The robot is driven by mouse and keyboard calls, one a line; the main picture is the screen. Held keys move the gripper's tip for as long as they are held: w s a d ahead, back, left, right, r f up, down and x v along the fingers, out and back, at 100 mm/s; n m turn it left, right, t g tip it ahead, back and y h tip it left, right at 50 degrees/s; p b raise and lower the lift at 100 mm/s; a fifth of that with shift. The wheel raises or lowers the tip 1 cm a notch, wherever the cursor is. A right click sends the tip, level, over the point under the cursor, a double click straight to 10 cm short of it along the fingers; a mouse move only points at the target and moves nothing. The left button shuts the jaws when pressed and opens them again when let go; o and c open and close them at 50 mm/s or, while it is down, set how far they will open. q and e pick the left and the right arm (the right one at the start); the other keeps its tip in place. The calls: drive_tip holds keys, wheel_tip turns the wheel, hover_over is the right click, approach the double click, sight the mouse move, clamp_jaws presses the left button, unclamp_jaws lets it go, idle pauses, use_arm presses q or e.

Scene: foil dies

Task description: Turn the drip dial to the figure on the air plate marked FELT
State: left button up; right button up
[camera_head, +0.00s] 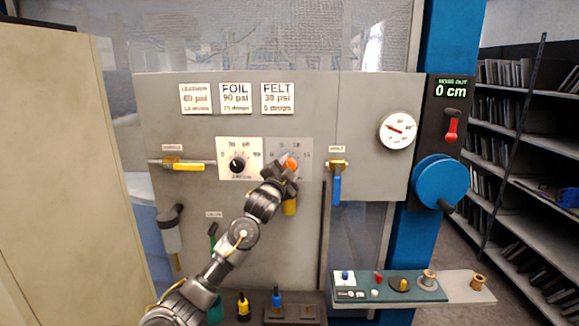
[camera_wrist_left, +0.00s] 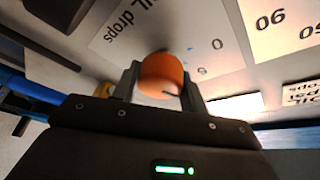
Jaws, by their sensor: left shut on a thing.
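The drip dial is an orange knob (camera_head: 291,164) on a grey scale plate (camera_head: 304,150) at the middle of the panel. My left gripper (camera_head: 285,174) reaches it from below and partly covers it and its scale. In the left wrist view the orange knob (camera_wrist_left: 161,75) sits between the two fingers of my left gripper (camera_wrist_left: 160,84), which is shut on it. Its plate there reads "drops", with a 0 and what looks like a 5 nearby. The dial's exact setting cannot be told. The FELT air plate (camera_head: 278,98) reads 30 psi and 5 drops. My right gripper is out of view.
Left of the drip dial is a black-knobbed dial (camera_head: 238,165). FOIL (camera_head: 236,98) and LEATHER (camera_head: 196,98) plates hang beside FELT. A yellow lever (camera_head: 187,167), a blue lever (camera_head: 337,190), a round gauge (camera_head: 397,130) and a blue reel (camera_head: 440,182) stand around. A shelf (camera_head: 465,287) juts out below.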

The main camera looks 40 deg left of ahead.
use_arm(q)
drive_tip(key=o, duration=1)
drive_tip(key=shift+s+d+f, duration=0.1)
drive_tip(key=shift+s+f, duration=0.1)
drive_tip(key=b+v, duration=0.5)
drive_tip(key=v, duration=0.5)
drive_tip(key=shift+s, duration=0.15)
drive_tip(key=shift+r, duration=0.1)
